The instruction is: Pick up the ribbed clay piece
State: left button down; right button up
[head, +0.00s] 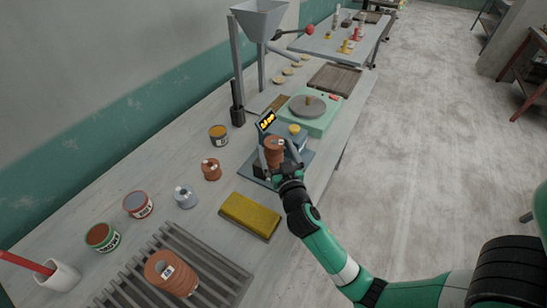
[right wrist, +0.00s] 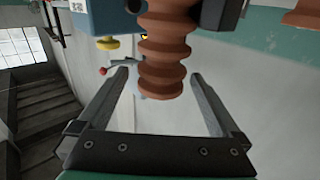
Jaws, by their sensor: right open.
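My right gripper (head: 277,158) is open, with a finger on each side of this piece in the head view. In the right wrist view the ribbed piece (right wrist: 163,52) shows between the two open fingertips (right wrist: 160,77), with a gap on both sides. My left gripper is not in view.
A yellow block (head: 250,215), a small brown weight-like piece (head: 211,169), a grey one (head: 185,196) and several tins (head: 138,204) stand left of my right arm. A green turntable device (head: 309,107) is behind. The slatted rack (head: 228,277) fills the front.

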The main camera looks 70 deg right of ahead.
aim_at(273, 140)
jog(key=x, duration=0.5)
jog(key=shift+w+d+r, duration=0.1)
jog(key=shift+w+r, duration=0.05)
jog(key=shift+r, duration=0.35)
grip_shut()
